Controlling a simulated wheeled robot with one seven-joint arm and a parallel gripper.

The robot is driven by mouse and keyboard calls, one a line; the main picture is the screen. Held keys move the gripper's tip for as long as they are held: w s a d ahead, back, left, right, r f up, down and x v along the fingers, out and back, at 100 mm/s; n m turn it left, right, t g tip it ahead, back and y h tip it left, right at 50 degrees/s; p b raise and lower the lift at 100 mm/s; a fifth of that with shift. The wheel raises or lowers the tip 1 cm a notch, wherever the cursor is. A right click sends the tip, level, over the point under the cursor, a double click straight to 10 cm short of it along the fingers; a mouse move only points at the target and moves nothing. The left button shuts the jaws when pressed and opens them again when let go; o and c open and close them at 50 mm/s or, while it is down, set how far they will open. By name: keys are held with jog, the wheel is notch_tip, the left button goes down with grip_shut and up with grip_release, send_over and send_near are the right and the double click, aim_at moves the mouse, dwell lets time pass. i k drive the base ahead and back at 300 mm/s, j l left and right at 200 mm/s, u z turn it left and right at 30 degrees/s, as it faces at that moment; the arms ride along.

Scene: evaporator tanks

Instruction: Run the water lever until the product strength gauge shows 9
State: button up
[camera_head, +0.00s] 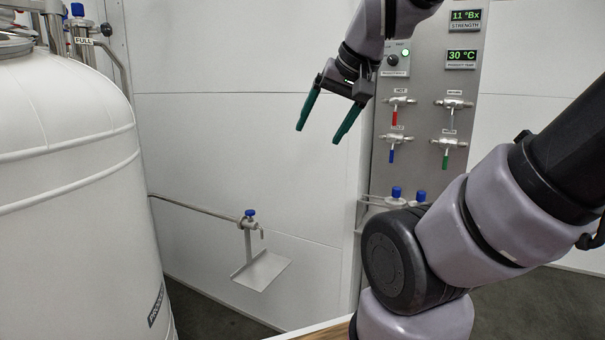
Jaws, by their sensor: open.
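The strength gauge (465,19) is a small green display at the top of the grey panel. It reads 11 °Bx. Four levers sit below it on the panel: a red-handled lever (394,117), a grey-handled lever (453,108), a blue-handled lever (391,154) and a green-handled lever (446,158). Their labels are too small to read surely, so I cannot tell for certain which is the water lever. All four handles hang roughly downward. My gripper (320,133) is open and empty, its green fingers pointing down, left of the panel and apart from the levers.
A product temperature display (462,58) reads 30 °C. A knob (393,60) with a green light is partly behind my arm. A large white tank (65,190) stands at left. A blue-topped tap (248,220) with a small metal shelf (262,270) is at centre. Blue-topped valves (397,195) sit below the levers.

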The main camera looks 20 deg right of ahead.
aim_at(447, 145)
jog(key=z, duration=1.45)
